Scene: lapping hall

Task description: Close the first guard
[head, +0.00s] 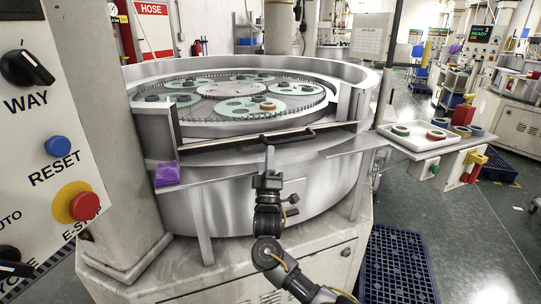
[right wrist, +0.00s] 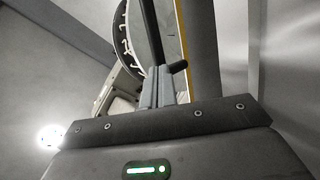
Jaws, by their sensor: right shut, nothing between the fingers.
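The first guard (head: 235,142) is at the front opening of the round lapping machine. Its yellow-edged top bar with a dark handle (head: 290,136) sits low between the two end posts, so the toothed plate behind is exposed. My right gripper (head: 270,152) is shut and empty, its fingers pointing up in front of the bar, just left of the handle's middle. The right wrist view shows the shut fingers (right wrist: 160,90) beside a dark bar and a yellow edge (right wrist: 183,35). I cannot tell whether they touch the guard. My left gripper is out of view.
A control panel (head: 50,120) with a knob, blue reset and red stop button stands close at left. A purple cloth (head: 167,174) lies on the left ledge. A tray (head: 415,143) with rings stands on the right shelf. A blue crate (head: 397,265) sits on the floor.

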